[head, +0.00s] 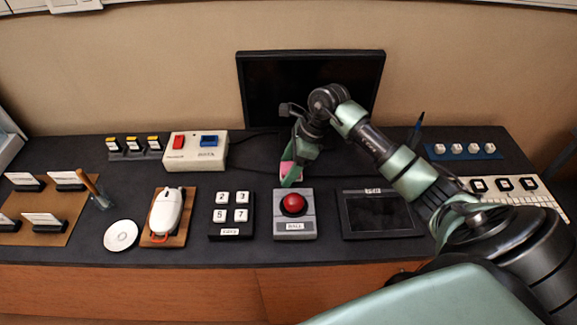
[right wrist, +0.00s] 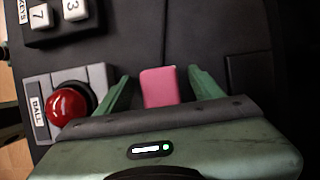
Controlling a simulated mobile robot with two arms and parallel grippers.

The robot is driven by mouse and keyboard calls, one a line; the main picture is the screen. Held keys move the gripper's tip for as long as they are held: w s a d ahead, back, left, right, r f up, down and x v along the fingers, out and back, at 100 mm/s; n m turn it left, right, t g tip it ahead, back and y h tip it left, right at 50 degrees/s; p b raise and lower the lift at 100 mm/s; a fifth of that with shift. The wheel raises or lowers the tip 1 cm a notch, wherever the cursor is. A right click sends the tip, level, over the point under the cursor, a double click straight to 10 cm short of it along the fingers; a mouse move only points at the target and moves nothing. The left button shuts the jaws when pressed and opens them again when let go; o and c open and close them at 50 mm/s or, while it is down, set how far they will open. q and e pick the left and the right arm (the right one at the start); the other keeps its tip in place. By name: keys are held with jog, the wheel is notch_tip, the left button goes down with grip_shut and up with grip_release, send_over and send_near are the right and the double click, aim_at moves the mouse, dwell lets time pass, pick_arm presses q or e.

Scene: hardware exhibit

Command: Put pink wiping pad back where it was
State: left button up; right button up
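The pink wiping pad (right wrist: 160,87) shows in the right wrist view between the two green fingers of my right gripper (right wrist: 160,90). A narrow dark gap shows on each side of the pad, so the fingers are open around it and do not appear to touch it. In the head view the pad (head: 287,169) is a small pink patch, partly hidden by the right gripper (head: 293,172), just behind the red ball button box. I cannot tell whether the pad rests on the table. My left gripper is in neither view.
The red ball box (head: 294,226) is close in front of the right gripper. A black monitor (head: 311,85) stands behind. A keypad (head: 231,218), a mouse on a wooden board (head: 166,214) and a dark tablet (head: 380,214) line the front. Bare table lies behind the keypad.

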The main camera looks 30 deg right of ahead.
jog(key=shift+r, duration=0.3)
jog(key=b+v, duration=0.1)
jog(key=v, duration=1)
jog(key=shift+r, duration=0.4)
